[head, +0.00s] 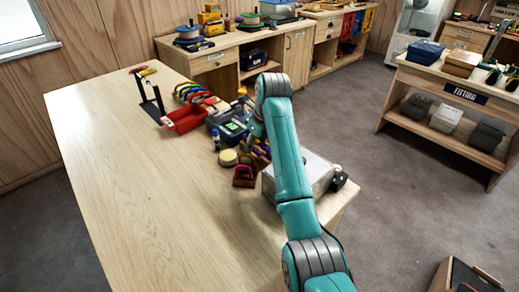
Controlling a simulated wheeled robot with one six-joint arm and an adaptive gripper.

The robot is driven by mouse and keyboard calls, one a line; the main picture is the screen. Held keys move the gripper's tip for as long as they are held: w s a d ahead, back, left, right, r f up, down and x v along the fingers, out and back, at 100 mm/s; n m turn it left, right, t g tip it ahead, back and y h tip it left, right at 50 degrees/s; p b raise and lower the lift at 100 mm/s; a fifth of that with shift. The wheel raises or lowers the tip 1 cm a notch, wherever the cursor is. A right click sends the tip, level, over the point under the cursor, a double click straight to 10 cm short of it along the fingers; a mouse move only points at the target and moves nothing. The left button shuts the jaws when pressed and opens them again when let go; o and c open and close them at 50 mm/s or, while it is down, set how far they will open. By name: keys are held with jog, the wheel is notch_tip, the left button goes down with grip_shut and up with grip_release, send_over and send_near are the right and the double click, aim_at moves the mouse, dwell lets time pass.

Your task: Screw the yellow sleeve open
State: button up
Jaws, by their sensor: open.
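I cannot make out the yellow sleeve for certain in the head view. A small black stand (150,104) is upright on the left part of the long wooden table (150,190). A row of coloured curved pieces (192,93), some yellow, stands to the right of it. My teal arm reaches up from the bottom over the table's right part and bends down at its far end. My gripper is hidden behind my arm and the clutter, so I cannot see what is between its fingers.
A red bin (184,121) sits beside the stand. A dark case (232,130), a yellow round tin (228,158) and a grey box (318,168) crowd the table's right side. The table's left and front are clear.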

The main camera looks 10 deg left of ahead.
jog(key=shift+s+a, duration=0.35)
jog(key=shift+s, duration=0.15)
jog(key=shift+r, duration=1.1)
jog(key=shift+w+d, duration=0.45)
jog(key=shift+w, duration=0.15)
